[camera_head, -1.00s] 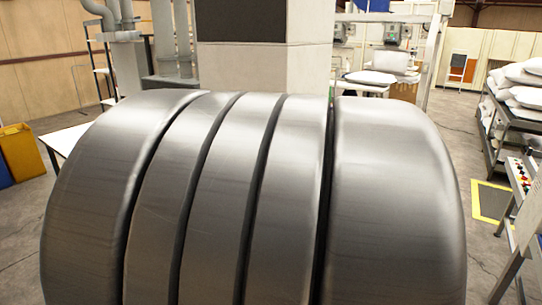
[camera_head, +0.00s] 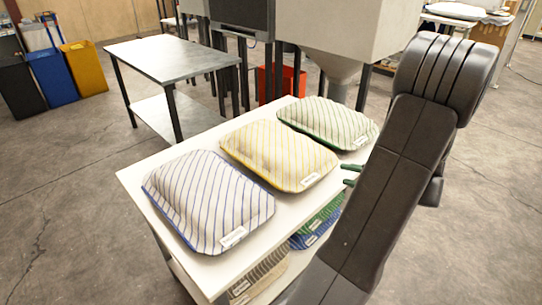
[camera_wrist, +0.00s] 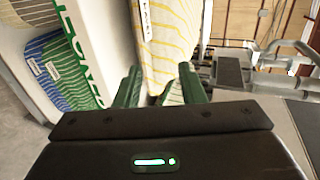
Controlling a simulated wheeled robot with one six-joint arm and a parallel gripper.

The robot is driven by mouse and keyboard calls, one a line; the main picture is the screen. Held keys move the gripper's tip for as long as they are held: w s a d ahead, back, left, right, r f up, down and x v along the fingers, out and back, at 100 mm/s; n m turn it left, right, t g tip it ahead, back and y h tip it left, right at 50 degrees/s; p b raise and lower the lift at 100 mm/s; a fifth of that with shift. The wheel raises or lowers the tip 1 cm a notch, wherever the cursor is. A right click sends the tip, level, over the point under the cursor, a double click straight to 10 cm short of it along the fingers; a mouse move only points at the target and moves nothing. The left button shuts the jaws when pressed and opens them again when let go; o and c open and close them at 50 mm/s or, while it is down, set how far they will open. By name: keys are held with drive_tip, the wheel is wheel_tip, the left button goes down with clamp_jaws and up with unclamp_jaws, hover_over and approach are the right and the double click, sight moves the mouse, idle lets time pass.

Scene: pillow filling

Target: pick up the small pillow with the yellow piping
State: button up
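The pillow with yellow stripes and yellow piping (camera_head: 280,152) lies flat on the white table, between a blue-striped and a green-striped pillow. A white label sits near its front edge. In the wrist view, its yellow-striped side (camera_wrist: 172,35) shows just beyond my fingers, with its corner low between them. My gripper (camera_head: 352,175) is at the table's right side, by the pillow's right end, its green fingertips apart. The wrist view shows my gripper (camera_wrist: 158,92) open with a gap between the fingers. I cannot tell whether either finger touches the pillow.
The blue-striped pillow (camera_head: 208,200) and green-striped pillow (camera_head: 328,122) lie close on either side. Several folded pillows (camera_head: 318,225) sit on the shelf below the white tabletop (camera_head: 150,215). A grey table (camera_head: 172,58) and an orange bin (camera_head: 280,82) stand behind.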

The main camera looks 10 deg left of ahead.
sight(322, 176)
drive_tip(key=w+a+f+b, duration=0.1)
drive_tip(key=a+f, duration=0.1)
drive_tip(key=w+a+f+b, duration=0.1)
drive_tip(key=w+a+f, duration=0.1)
drive_tip(key=a, duration=0.1)
drive_tip(key=w+a+f+b, duration=0.1)
drive_tip(key=a+f, duration=0.1)
drive_tip(key=shift+w+a+f+b, duration=0.15)
drive_tip(key=shift+w+f+b, duration=0.05)
drive_tip(key=shift+w+b, duration=0.2)
drive_tip(key=shift+w+a+f+b, duration=0.1)
drive_tip(key=shift+w+a+b, duration=0.25)
drive_tip(key=shift+a, duration=0.25)
clamp_jaws()
drive_tip(key=shift+f, duration=0.1)
